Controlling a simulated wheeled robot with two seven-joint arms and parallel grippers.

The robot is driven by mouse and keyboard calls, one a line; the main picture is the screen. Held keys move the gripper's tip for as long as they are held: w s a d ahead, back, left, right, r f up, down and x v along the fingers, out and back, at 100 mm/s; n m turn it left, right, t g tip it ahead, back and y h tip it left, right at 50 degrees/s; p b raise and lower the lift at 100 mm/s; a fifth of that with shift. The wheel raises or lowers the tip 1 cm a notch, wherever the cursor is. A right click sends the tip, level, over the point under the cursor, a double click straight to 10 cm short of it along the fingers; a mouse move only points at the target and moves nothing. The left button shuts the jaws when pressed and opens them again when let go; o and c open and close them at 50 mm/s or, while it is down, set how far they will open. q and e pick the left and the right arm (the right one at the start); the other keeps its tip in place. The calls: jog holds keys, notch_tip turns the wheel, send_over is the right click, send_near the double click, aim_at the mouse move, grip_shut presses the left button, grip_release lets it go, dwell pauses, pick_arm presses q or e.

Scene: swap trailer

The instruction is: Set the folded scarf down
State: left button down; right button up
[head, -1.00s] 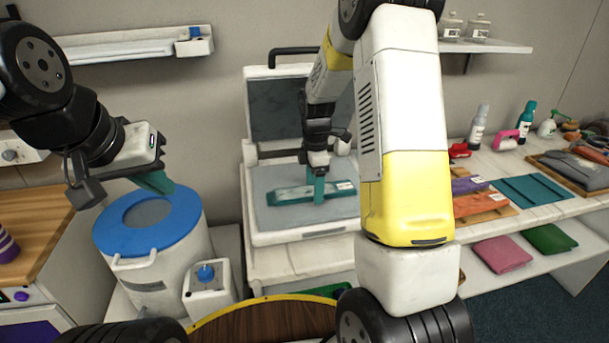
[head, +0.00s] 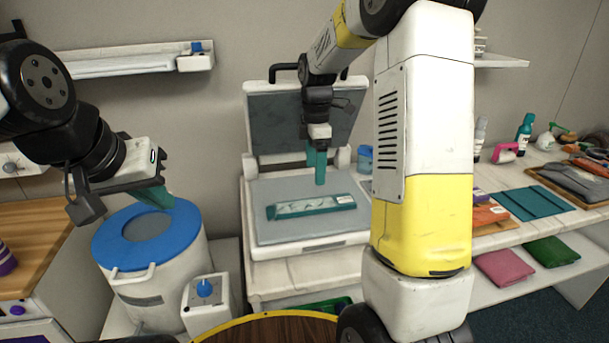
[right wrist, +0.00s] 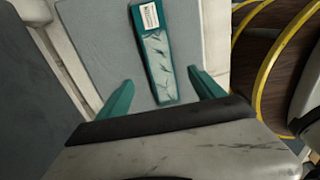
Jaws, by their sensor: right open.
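The folded scarf (head: 311,206) is a narrow teal strip with a pale patterned face and a white label at one end. It lies flat on the grey lower plate (head: 275,232) of the open press. It also shows in the right wrist view (right wrist: 158,62), between and beyond my fingers. My right gripper (head: 316,180) is above the scarf, apart from it, with its teal fingers spread and empty. My left gripper (head: 158,198) hangs over the blue-lidded bin at the left; its jaw opening cannot be made out.
The press's raised lid (head: 300,115) stands behind the plate, close to my right gripper. The blue-lidded bin (head: 180,245) stands left of the press. A counter at right holds a teal mat (head: 535,202), and folded pink cloth (head: 503,267) and green cloth (head: 552,250) lie on the shelf below.

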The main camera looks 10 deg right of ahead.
jog(key=s+r+m+t+y, duration=0.1)
jog(key=s+r+m+t, duration=0.2)
jog(key=s+r+m, duration=0.55)
jog(key=s+a+r+m+t, duration=0.1)
jog(key=s+m, duration=0.3)
jog(key=s, duration=0.4)
jog(key=s+a+r+m+t+y, duration=0.1)
jog(key=s+m+t, duration=0.1)
jog(key=s+m, duration=0.3)
jog(key=s, duration=0.2)
jog(key=shift+s+r, duration=0.15)
jog(key=shift+s, duration=0.25)
